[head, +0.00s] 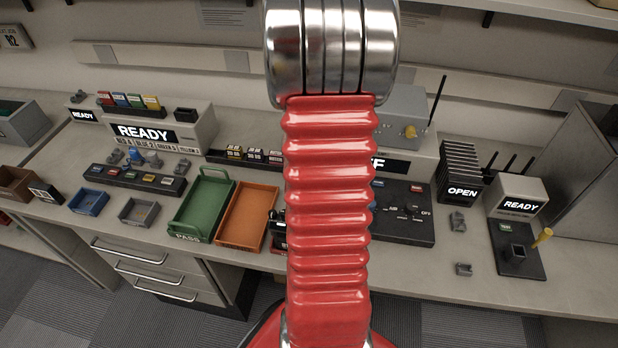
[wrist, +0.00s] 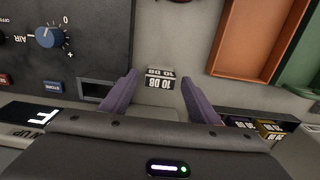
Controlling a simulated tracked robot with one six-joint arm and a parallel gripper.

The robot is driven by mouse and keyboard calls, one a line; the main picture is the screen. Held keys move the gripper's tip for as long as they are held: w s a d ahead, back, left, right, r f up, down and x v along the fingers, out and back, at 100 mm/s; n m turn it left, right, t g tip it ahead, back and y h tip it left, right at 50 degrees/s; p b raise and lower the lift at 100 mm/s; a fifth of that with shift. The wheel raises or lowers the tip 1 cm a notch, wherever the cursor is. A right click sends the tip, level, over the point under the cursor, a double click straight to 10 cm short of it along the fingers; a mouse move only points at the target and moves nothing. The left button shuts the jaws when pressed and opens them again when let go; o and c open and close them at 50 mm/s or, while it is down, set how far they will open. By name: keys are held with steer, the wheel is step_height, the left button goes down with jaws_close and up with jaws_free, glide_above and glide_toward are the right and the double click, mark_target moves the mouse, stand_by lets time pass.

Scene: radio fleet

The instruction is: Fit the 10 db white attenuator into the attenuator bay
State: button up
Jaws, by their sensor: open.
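The 10 dB white attenuator (wrist: 160,78) is a small dark block with white "10 DB" labels, resting on the grey bench in the wrist view. My gripper (wrist: 159,80) is open, with its two purple fingers either side of the block in the picture and a visible gap on each side. How high the fingers are above the bench I cannot tell. A dark rectangular opening (wrist: 97,89), which looks like the attenuator bay, is in the panel edge left of my fingers. In the head view my red arm hides my gripper and most of this area.
An orange tray (wrist: 248,40) and a green tray lie to the upper right in the wrist view. A rack with labelled blocks (wrist: 258,126) is at the lower right. A black panel with a blue knob (wrist: 49,37) fills the upper left. Bare bench surrounds the block.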

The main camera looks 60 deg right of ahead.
step_height(320, 180, up, 12)
stand_by(0.6)
stand_by(0.6)
steer(key=w+a+r+n+t+h, duration=0.1)
steer(key=w+a+r+n, duration=0.25)
steer(key=a, duration=0.65)
steer(key=w+a+r+n+t, duration=0.1)
steer(key=w+a+r+n, duration=0.2)
steer(key=a, duration=0.6)
steer(key=s+a+r+n+t, duration=0.1)
steer(key=s+a+n, duration=0.2)
steer(key=a, duration=0.6)
steer(key=s+a+r+n+t+y, duration=0.1)
steer(key=s+a+n+t, duration=0.1)
steer(key=a, duration=0.7)
steer(key=shift+s+r+n+t, duration=0.3)
steer(key=shift+s+n, duration=0.35)
steer(key=shift+n, duration=0.3)
steer(key=shift+a, duration=0.1)
steer(key=shift+c, duration=0.3)
